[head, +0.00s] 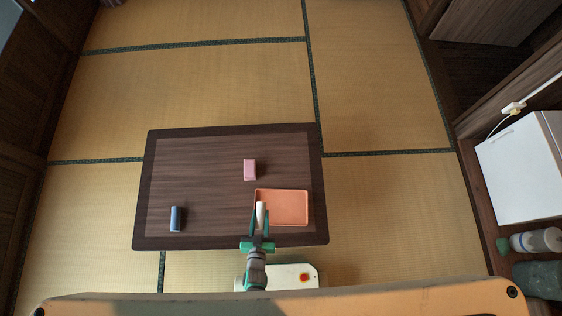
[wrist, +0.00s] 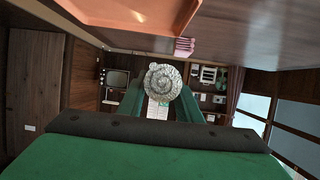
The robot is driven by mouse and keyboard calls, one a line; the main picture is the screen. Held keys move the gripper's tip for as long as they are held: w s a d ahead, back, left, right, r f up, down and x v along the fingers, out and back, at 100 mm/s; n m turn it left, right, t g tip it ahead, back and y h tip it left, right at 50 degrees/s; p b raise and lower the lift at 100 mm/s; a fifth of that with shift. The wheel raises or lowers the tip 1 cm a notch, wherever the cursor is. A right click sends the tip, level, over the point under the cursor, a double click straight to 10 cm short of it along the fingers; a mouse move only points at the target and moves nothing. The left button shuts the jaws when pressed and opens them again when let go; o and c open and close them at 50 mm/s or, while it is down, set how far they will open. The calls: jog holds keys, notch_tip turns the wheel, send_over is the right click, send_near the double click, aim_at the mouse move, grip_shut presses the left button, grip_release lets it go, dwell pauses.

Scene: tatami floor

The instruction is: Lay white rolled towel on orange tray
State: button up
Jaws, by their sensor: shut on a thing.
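The white rolled towel (head: 261,213) is held in my gripper (head: 260,222), which is shut on it. In the head view the towel appears at the left edge of the orange tray (head: 285,208), overlapping its rim. In the wrist view the towel's spiral end (wrist: 162,82) faces the camera between the green fingers of my gripper (wrist: 160,100). The orange tray also shows along the top of the wrist view (wrist: 140,14). The tray looks empty. I cannot tell how high the towel is above the table.
The tray lies on a dark wooden table (head: 215,200) at its front right. A pink block-like item (head: 249,169) sits behind the tray. A blue roll (head: 176,218) lies at the front left. The table's middle left is clear. A white cabinet (head: 522,167) stands far right.

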jog(key=w+d+f, duration=0.3)
jog(key=d, duration=0.2)
send_over(281, 209)
notch_tip(281, 209, down, 5)
jog(key=shift+s+a+f, duration=0.1)
jog(key=shift+f, duration=1.6)
jog(key=shift+f, duration=0.1)
jog(key=o, duration=1)
